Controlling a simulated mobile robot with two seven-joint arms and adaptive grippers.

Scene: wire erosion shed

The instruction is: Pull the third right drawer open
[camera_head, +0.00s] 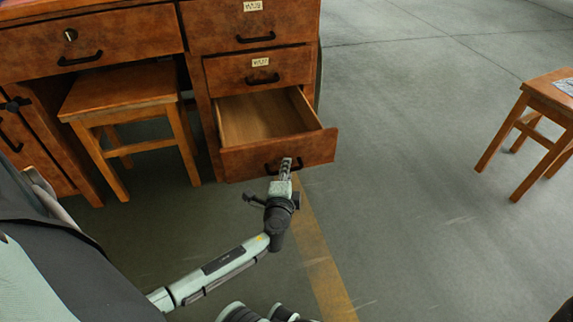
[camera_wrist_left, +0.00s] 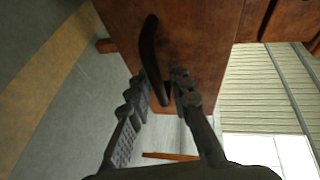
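The third right drawer (camera_head: 277,155) of the brown wooden desk is pulled well out, and its empty inside shows in the head view. Its front (camera_wrist_left: 205,35) fills the upper middle of the left wrist view. Its dark bar handle (camera_wrist_left: 152,62) runs between the fingers of my left gripper (camera_wrist_left: 160,88), which are drawn close together on it. In the head view my left gripper (camera_head: 286,165) is at the drawer front and partly covers the handle. My right gripper is not in view.
Two closed drawers, the upper (camera_head: 250,27) and the second (camera_head: 260,70), sit above the open one. A wooden stool (camera_head: 122,90) stands under the desk at left; another (camera_head: 540,105) stands at far right. The floor (camera_head: 420,210) between is clear, with a yellow stripe (camera_head: 325,265).

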